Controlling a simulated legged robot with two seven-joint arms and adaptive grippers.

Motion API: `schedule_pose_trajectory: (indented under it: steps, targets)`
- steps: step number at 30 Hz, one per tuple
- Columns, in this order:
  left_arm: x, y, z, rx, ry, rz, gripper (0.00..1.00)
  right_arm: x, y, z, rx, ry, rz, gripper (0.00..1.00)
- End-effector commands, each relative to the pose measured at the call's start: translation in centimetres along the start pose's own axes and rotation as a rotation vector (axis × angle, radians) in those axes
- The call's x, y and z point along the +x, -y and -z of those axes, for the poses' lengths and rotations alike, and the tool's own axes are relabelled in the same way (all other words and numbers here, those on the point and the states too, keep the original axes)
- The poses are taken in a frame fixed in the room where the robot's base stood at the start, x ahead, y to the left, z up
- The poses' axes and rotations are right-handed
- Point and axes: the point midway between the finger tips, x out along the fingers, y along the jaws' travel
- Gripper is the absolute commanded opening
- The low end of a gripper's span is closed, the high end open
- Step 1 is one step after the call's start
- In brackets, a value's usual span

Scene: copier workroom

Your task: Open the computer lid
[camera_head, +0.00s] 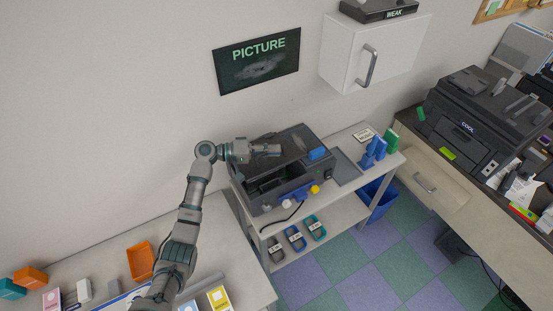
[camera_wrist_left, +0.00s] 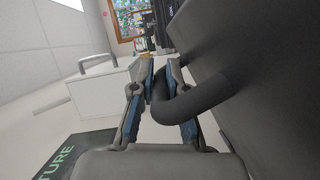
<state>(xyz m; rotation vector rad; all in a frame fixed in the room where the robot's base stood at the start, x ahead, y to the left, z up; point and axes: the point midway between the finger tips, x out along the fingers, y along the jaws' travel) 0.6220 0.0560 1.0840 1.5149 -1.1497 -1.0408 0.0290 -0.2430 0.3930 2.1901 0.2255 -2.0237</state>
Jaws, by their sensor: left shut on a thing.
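The computer (camera_head: 262,203) is a dark box on a light cart. Its dark lid (camera_head: 292,143) shows on top, beside a dark recess in the box. My left gripper (camera_head: 272,150) is over the lid, its arm coming in from the left. In the left wrist view, my left gripper (camera_wrist_left: 160,85) is shut on a thick black curved handle (camera_wrist_left: 205,88). The handle joins a large dark panel (camera_wrist_left: 275,95) on the right. In the head view the gripper hides the handle. My right gripper is in neither view.
The cart (camera_head: 352,133) also bears blue and green holders (camera_head: 377,148). Several small baskets (camera_head: 295,238) sit on its lower shelf, with a blue bin (camera_head: 375,200) beside it. A white wall cabinet (camera_head: 372,50) hangs behind. A desk with an orange tray (camera_head: 140,261) stands at left.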

Motion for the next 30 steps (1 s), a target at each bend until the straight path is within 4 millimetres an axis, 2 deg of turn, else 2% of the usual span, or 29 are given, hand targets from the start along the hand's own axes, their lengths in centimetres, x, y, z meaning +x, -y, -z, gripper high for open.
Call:
schedule_pose_trajectory:
  steps: [6, 12, 29, 30]
  targets:
    - [-1.1, -1.5, 2.0, -0.127, -0.008, -0.049, 0.0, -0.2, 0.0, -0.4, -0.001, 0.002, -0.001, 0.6]
    - [-1.6, -2.2, 3.1, -0.202, -0.008, -0.08, 0.0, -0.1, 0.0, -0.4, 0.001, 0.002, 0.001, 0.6]
    - [-2.0, -2.4, 3.7, -0.238, -0.009, -0.091, 0.0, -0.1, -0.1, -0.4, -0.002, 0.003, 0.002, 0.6]
    - [-2.0, -2.3, 3.7, -0.238, -0.009, -0.091, 0.19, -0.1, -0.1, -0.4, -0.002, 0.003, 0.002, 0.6]
